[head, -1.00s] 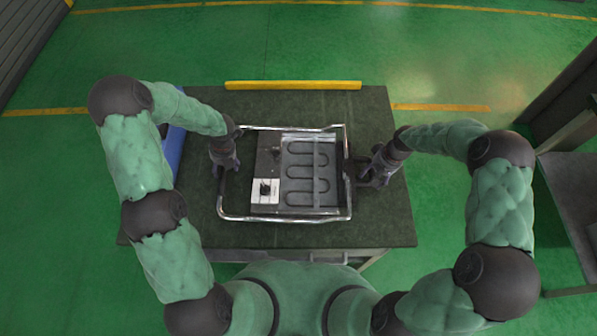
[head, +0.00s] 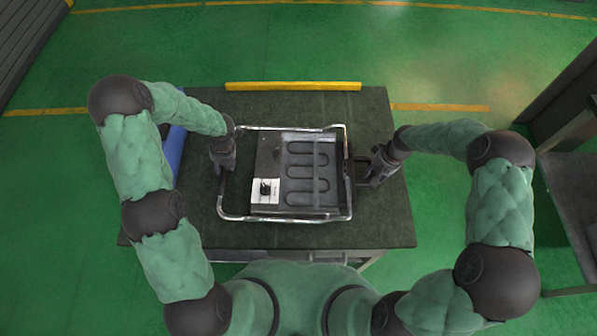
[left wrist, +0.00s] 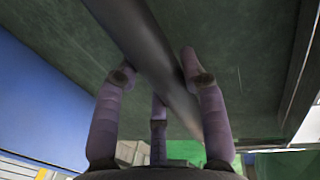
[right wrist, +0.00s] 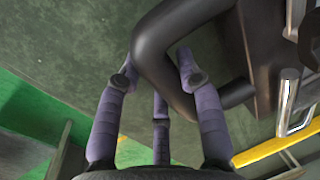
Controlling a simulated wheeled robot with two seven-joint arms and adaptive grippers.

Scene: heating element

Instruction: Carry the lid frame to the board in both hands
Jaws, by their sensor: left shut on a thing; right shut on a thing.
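The lid frame (head: 285,218) is a bright metal tube rectangle with dark handles at its left and right ends. In the head view it surrounds the board (head: 264,163), a flat panel with a dark looped element and a white label; whether they touch is unclear. My left gripper (head: 221,168) is shut on the frame's left side; the left wrist view shows the dark bar (left wrist: 150,50) between its fingers. My right gripper (head: 369,178) is shut on the right handle; the right wrist view shows this black handle (right wrist: 152,62) between its fingers.
Everything is over a dark green table (head: 300,103). A yellow bar (head: 293,86) lies along its far edge, and a blue object (head: 174,150) is at its left edge. Another bench (head: 573,185) stands at the far right. The table is clear in front of the frame.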

